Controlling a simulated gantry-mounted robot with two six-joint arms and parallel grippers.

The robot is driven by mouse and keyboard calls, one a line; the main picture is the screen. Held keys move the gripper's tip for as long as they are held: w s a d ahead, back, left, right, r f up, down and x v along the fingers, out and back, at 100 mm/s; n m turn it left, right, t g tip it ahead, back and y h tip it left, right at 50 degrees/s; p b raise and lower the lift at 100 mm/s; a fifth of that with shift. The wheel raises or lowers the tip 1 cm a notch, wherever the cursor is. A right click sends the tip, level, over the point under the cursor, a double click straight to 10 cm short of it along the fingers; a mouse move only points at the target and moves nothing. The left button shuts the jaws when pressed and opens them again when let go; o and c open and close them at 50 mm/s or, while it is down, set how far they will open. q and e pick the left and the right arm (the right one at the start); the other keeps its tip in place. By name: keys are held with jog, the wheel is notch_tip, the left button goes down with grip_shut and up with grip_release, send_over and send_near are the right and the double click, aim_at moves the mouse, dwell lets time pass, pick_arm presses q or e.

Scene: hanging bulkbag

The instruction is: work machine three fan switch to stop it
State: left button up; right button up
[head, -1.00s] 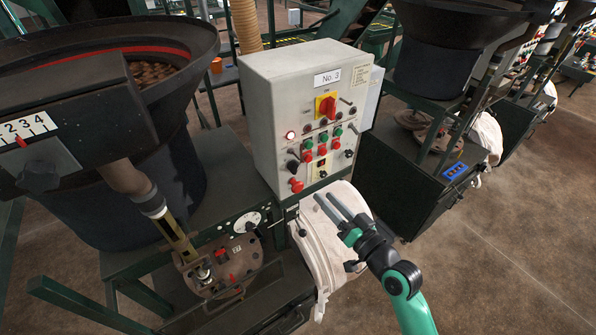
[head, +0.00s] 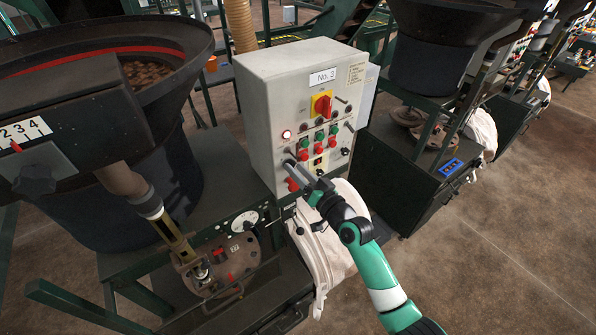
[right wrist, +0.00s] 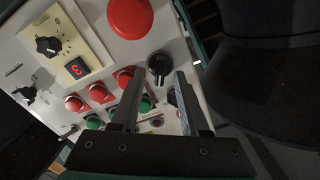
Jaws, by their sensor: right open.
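The grey control box labelled No. 3 (head: 262,110) stands in the middle of the head view. Its front carries a red rotary switch on yellow (head: 323,106), red and green buttons, and several black knobs; I cannot read which is the fan switch. My right gripper (head: 291,166) is at the lower left of the panel front. In the right wrist view, the open, empty jaws (right wrist: 158,85) point at the panel, with a black rotary knob (right wrist: 159,66) between and just beyond their tips. I cannot tell whether they touch it. My left gripper is not in view.
A large red mushroom button (right wrist: 130,16) sits close beside the knob. Red buttons (right wrist: 98,93) and green buttons are near the left jaw. A white bag (head: 322,250) hangs below the box. A dark hopper (head: 165,75) stands to the left.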

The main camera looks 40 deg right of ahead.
grip_shut()
dwell(0.3)
jog(key=shift+a+n+b, duration=0.15)
jog(key=shift+n+b, duration=2.2)
jog(key=shift+n, duration=0.65)
jog(key=shift+a+n+b, duration=0.15)
jog(key=shift+n+b, duration=2.2)
jog(key=shift+n, duration=0.65)
grip_release()
